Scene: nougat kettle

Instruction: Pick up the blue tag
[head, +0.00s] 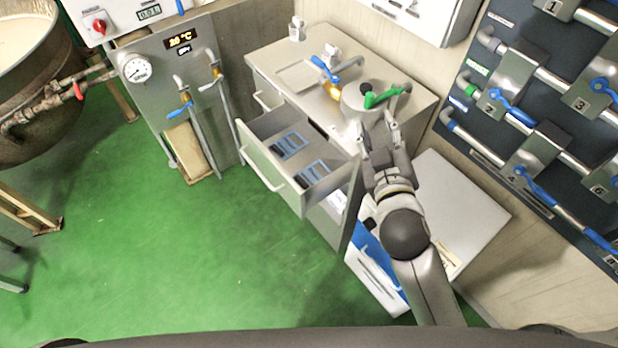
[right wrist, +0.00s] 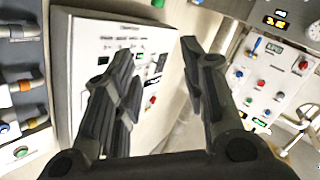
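I cannot make out a blue tag for certain. Two blue-edged flat items, the upper one (head: 291,145) and the lower one (head: 313,172), lie in the open drawer (head: 262,168) in the head view, each with a dark part beside it. They are too small to tell what they are. My right gripper (head: 379,130) is to the right of the drawer, by the front of the steel cabinet top. In the right wrist view its two fingers (right wrist: 158,62) are apart with nothing between them. My left gripper is not in view.
The steel cabinet top (head: 290,50) holds a round steel vessel with a green-handled valve (head: 385,96) and a blue-handled valve (head: 335,68). A wall panel (head: 470,140) with several blue-handled valves is at the right. A white-topped unit (head: 465,200) stands beneath my right arm.

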